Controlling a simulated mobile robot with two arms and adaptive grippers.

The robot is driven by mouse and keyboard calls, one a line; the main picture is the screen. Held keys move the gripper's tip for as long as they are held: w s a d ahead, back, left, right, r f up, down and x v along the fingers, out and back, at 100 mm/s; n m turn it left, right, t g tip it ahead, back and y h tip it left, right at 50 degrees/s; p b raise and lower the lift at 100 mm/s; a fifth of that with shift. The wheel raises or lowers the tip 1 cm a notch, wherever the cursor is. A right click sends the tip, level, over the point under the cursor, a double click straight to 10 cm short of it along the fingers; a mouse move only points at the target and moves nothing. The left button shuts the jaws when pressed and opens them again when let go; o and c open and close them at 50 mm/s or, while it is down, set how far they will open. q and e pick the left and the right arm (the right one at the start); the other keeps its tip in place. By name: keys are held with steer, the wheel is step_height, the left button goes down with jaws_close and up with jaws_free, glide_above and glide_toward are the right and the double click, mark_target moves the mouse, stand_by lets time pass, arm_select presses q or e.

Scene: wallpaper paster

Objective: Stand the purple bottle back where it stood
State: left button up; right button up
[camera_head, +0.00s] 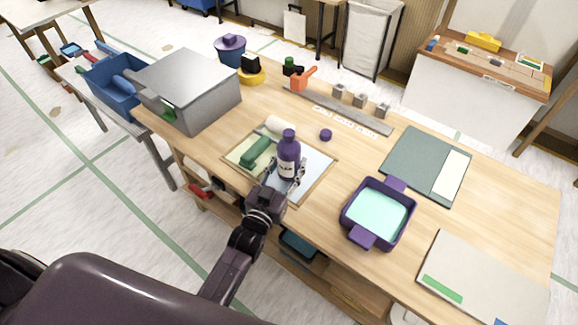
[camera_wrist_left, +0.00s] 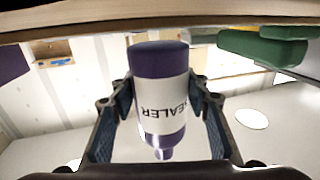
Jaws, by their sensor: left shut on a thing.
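The purple bottle (camera_head: 289,147) with a white label stands upright in my left gripper (camera_head: 284,178), over the framed board (camera_head: 318,163) on the workbench. In the left wrist view the bottle (camera_wrist_left: 160,62) sits between both fingers of the left gripper (camera_wrist_left: 162,105), its label upside down in the picture. The bottle's base is close to the board's surface; I cannot tell whether it touches. A small round purple piece (camera_head: 326,134) lies on the bench just behind and right of the bottle. My right gripper is not in view.
A purple tray (camera_head: 377,212) with pale green contents stands at the right. A grey metal box (camera_head: 190,88) is at the left. A metal rail (camera_head: 340,110) runs behind.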

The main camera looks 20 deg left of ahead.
arm_select(q)
steer(key=shift+f, duration=0.65)
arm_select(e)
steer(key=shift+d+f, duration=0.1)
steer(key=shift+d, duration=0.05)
arm_select(q)
steer(key=shift+f, duration=0.2)
steer(key=o, duration=1.4)
steer(key=shift+r, duration=0.1)
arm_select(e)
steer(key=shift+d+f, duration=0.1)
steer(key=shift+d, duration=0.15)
